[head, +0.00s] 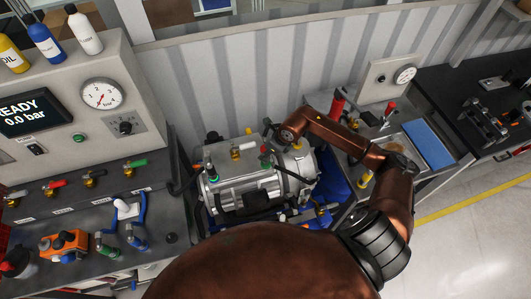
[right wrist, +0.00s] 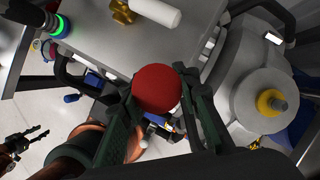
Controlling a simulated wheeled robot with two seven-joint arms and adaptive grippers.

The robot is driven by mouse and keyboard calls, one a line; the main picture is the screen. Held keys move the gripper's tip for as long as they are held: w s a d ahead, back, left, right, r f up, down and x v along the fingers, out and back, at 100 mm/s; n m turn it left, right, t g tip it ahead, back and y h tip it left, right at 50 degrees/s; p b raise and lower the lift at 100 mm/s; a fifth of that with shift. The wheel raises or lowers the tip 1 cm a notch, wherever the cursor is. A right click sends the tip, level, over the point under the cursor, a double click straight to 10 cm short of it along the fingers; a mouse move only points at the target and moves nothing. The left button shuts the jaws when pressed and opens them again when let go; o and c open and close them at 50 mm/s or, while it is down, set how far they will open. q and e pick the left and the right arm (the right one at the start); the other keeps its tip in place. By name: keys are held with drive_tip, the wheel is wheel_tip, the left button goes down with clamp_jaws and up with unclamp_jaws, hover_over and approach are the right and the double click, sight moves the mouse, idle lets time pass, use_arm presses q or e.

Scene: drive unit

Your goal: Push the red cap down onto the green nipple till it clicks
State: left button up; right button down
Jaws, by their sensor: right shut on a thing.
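The red cap (right wrist: 156,90) is round and sits between the dark green fingers of my right gripper (right wrist: 158,100) in the right wrist view. The gripper is shut on it. In the head view my right gripper (head: 268,156) is above the right part of the grey drive unit (head: 235,190). I cannot make out a green nipple under the cap; the cap and fingers hide what lies below. A fitting with a bright green ring (right wrist: 60,26) stands at the unit's left end. My left gripper (right wrist: 30,142) shows small at the lower left of the wrist view, fingers apart and empty.
A brass valve with a white handle (head: 238,152) stands on the unit, left of my right gripper. A hose curves close to the gripper's right. A console with a gauge (head: 102,94) is at left, and a bench with a blue pad (head: 428,145) at right.

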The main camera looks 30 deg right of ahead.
drive_tip(key=shift+f, duration=0.15)
drive_tip(key=shift+f+b, duration=0.6)
drive_tip(key=shift+b, duration=0.15)
drive_tip(key=shift+f, duration=0.2)
drive_tip(key=shift+f+b, duration=0.35)
drive_tip(key=shift+b, duration=0.25)
drive_tip(key=shift+s+f+b, duration=0.1)
drive_tip(key=shift+f+b, duration=0.4)
idle(0.6)
drive_tip(key=c, duration=1.4)
unclamp_jaws()
drive_tip(key=shift+r, duration=0.15)
